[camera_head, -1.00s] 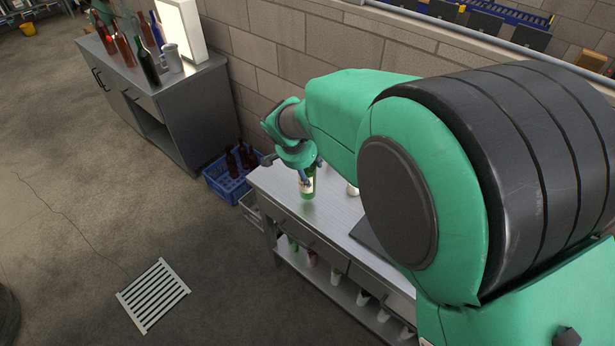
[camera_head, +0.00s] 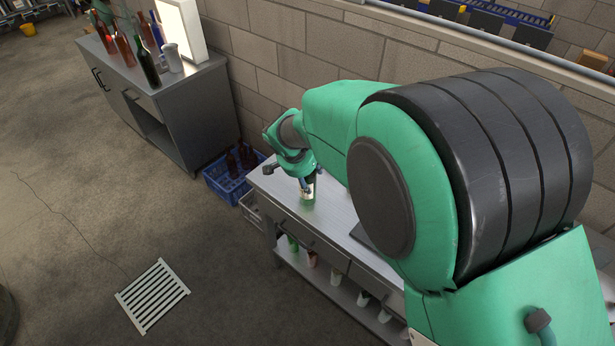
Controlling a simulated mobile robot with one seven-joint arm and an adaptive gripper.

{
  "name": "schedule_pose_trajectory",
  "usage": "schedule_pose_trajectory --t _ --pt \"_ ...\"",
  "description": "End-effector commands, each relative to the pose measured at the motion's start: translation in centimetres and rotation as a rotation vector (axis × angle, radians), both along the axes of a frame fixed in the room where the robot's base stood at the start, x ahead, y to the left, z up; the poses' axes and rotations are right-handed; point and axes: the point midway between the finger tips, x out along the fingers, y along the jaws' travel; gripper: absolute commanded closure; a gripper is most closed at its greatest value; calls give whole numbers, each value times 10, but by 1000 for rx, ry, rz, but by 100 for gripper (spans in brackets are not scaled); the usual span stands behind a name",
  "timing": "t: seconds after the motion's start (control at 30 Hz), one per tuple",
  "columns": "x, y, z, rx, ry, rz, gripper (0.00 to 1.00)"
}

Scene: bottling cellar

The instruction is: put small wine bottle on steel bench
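The small wine bottle (camera_head: 308,198) is green with a pale label. It is upright at the left end of the steel bench (camera_head: 336,222). My gripper (camera_head: 308,186) points down over the bottle, its fingers at the bottle's upper part, and looks shut on it. The upper part of the bottle is hidden by the gripper. The bottle's base is at or just above the bench top; I cannot tell whether it touches.
My arm hides the bench's right part. A dark flat thing (camera_head: 364,236) lies on the bench. Cups and bottles stand on its lower shelf. A blue crate (camera_head: 226,186) with brown bottles stands beside it. A grey cabinet (camera_head: 190,112) holds several bottles at the upper left.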

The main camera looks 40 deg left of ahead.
Motion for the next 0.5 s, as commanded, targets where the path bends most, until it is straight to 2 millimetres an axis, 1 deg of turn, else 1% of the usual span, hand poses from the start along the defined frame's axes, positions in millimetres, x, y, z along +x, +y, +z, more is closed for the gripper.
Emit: schedule_pose_trajectory --t 0.03,0.07,0.5 --pt "0 0 0 0 0 0 33" --pt "0 0 0 0 0 0 30" --pt "0 0 2 0 0 0 30"
